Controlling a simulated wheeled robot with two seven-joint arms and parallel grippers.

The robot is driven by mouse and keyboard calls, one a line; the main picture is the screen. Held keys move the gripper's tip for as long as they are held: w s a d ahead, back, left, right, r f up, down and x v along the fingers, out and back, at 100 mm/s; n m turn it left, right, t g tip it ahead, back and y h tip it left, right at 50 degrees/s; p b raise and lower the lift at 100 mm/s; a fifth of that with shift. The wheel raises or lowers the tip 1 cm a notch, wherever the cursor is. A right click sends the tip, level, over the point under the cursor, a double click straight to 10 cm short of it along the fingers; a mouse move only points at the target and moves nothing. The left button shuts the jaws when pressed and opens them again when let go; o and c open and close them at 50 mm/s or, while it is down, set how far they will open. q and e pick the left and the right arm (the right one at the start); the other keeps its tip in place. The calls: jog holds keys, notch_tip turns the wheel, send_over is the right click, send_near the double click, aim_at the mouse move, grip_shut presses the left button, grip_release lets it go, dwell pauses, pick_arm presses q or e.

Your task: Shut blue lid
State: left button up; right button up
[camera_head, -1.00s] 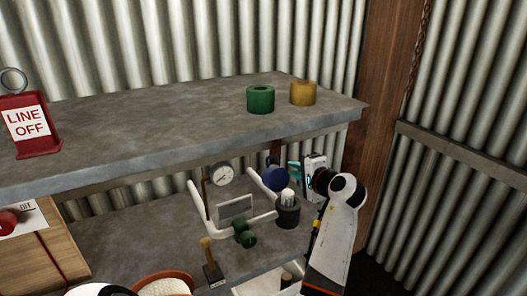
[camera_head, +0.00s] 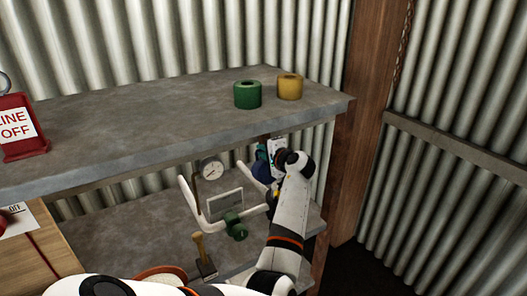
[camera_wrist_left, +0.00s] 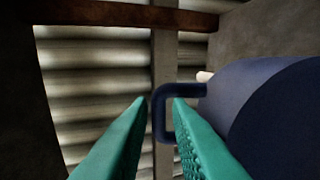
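The blue lid (camera_head: 261,172) stands raised on the lower shelf, partly hidden by my left arm. In the left wrist view the lid (camera_wrist_left: 270,110) fills the right side, and its dark blue loop handle (camera_wrist_left: 159,115) sticks out to the left. My left gripper (camera_head: 263,153) is at the lid. In the wrist view its teal fingers (camera_wrist_left: 159,100) are apart on either side of the handle's outer bar, the right finger inside the loop. A gap shows beside the bar on the left. The dark pot below the lid is hidden behind my arm. My right gripper is not in view.
The upper shelf (camera_head: 150,130) overhangs the lower one and carries a green ring (camera_head: 247,95) and a yellow ring (camera_head: 289,88). A gauge (camera_head: 210,168), white pipes and a green valve (camera_head: 235,226) stand left of my arm. A wooden post (camera_head: 352,150) is at the right.

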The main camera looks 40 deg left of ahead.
pick_arm(q)
jog(key=shift+c, duration=0.4)
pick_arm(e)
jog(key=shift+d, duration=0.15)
pick_arm(q)
grip_shut()
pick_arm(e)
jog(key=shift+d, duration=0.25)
